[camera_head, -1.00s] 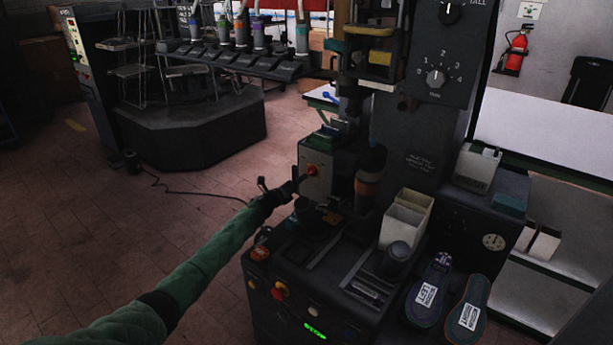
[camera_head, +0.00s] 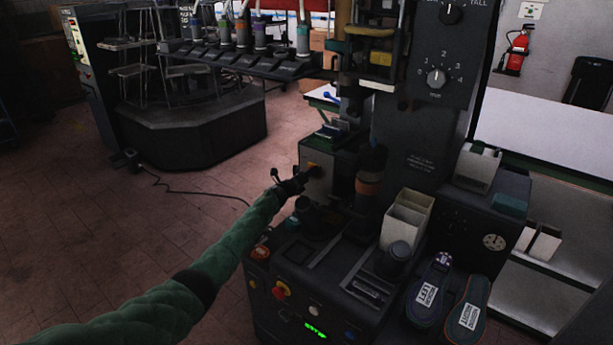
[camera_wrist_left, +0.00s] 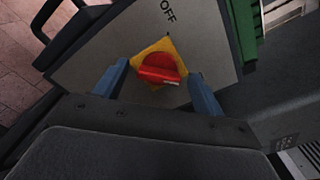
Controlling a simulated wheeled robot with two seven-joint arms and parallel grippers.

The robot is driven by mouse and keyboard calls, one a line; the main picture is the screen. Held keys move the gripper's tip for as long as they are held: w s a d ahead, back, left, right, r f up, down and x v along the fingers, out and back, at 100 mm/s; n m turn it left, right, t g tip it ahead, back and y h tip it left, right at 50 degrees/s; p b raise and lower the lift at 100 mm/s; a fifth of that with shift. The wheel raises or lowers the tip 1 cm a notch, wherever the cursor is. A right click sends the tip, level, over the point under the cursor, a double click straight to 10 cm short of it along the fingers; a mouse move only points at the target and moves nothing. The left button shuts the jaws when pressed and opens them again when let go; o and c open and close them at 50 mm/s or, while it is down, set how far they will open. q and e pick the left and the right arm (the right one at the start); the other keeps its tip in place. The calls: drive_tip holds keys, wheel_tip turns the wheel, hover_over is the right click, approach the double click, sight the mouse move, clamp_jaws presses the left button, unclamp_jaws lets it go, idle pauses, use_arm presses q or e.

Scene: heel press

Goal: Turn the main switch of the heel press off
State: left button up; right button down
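The main switch (camera_wrist_left: 162,72) is a red rotary handle on a yellow plate, on the grey face of a box (camera_head: 318,186) on the heel press. In the left wrist view the handle lies nearly crosswise, with the word OFF on the panel above it. My left gripper (camera_wrist_left: 158,80) is in front of the switch, its two blue fingers apart on either side of the handle. Gaps show between the fingers and the handle. In the head view the left gripper (camera_head: 306,178) hides most of the switch. My right gripper is not in view.
A red knob (camera_head: 281,290) sits on the press's lower front panel. A bottle-like cylinder (camera_head: 369,182) stands right of the switch box. White bins (camera_head: 407,217) and two labelled soles (camera_head: 430,292) are farther right. Open floor lies left of the press.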

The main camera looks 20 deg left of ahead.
use_arm(q)
drive_tip(key=c, duration=0.7)
drive_tip(key=shift+c, duration=0.6)
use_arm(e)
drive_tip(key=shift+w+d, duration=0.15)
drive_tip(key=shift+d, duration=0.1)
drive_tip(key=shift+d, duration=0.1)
use_arm(q)
drive_tip(key=shift+n, duration=0.4)
drive_tip(key=n, duration=0.5)
drive_tip(key=n+p, duration=0.1)
drive_tip(key=n, duration=0.5)
drive_tip(key=f+n+p, duration=0.1)
drive_tip(key=n, duration=0.4)
drive_tip(key=shift+n, duration=0.4)
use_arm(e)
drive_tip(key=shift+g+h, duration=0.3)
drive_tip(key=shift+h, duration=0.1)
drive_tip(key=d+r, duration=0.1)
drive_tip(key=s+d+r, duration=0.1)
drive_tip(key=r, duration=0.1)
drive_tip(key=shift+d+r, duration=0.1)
use_arm(q)
drive_tip(key=shift+n, duration=0.3)
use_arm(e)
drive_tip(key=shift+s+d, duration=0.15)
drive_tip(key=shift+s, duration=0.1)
